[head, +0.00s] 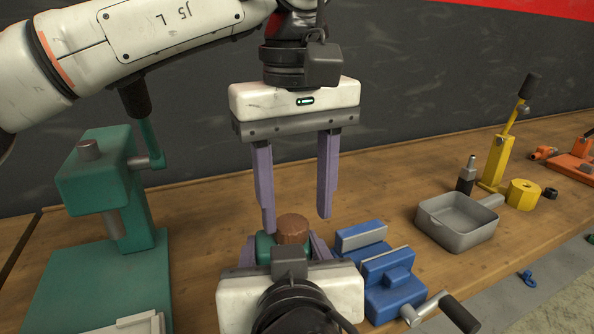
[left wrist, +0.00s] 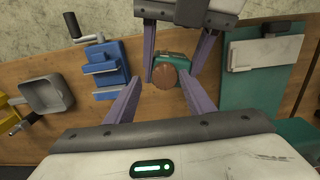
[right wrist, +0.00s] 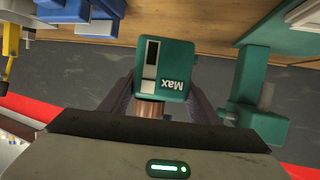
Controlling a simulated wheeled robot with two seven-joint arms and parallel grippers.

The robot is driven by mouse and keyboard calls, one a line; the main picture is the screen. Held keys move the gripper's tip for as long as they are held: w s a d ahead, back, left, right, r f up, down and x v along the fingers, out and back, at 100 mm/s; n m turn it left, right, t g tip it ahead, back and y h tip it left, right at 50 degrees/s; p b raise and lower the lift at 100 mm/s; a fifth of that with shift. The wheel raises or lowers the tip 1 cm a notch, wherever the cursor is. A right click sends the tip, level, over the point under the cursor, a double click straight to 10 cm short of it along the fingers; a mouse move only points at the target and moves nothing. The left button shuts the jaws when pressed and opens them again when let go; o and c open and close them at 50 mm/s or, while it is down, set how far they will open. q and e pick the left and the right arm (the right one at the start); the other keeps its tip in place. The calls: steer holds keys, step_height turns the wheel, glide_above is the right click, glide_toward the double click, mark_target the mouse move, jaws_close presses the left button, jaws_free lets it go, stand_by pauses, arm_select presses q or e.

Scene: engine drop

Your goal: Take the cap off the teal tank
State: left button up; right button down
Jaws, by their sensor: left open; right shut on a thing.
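The teal tank (right wrist: 163,70) has a "Max" label and a gauge strip in the right wrist view. My right gripper (right wrist: 165,95) is shut on it, one finger on each side. The brown cap (head: 293,228) is on top of the tank; it also shows in the left wrist view (left wrist: 165,76) and partly in the right wrist view (right wrist: 150,106). In the head view the tank (head: 265,246) is mostly hidden behind my right gripper. My left gripper (head: 297,224) is open, fingers pointing down, above and around the cap without visibly touching it.
A teal press (head: 95,185) stands at the left. A blue vise (head: 390,280) with a handle is just right of the tank. A grey pan (head: 458,222), a dark bottle (head: 467,178) and a yellow lever tool (head: 497,160) are farther right on the wooden bench (head: 200,262).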

arm_select(q)
steer(key=shift+f, duration=0.85)
steer(key=shift+d, duration=0.1)
steer(key=c, duration=1.1)
steer(key=n, duration=0.4)
steer(key=shift+w, duration=0.1)
steer(key=n, duration=0.5)
steer(key=shift+r, duration=0.1)
steer(key=n, duration=0.4)
steer(key=shift+w, duration=0.15)
steer(key=n, duration=0.4)
steer(key=shift+w+a, duration=0.1)
steer(key=shift+a, duration=0.1)
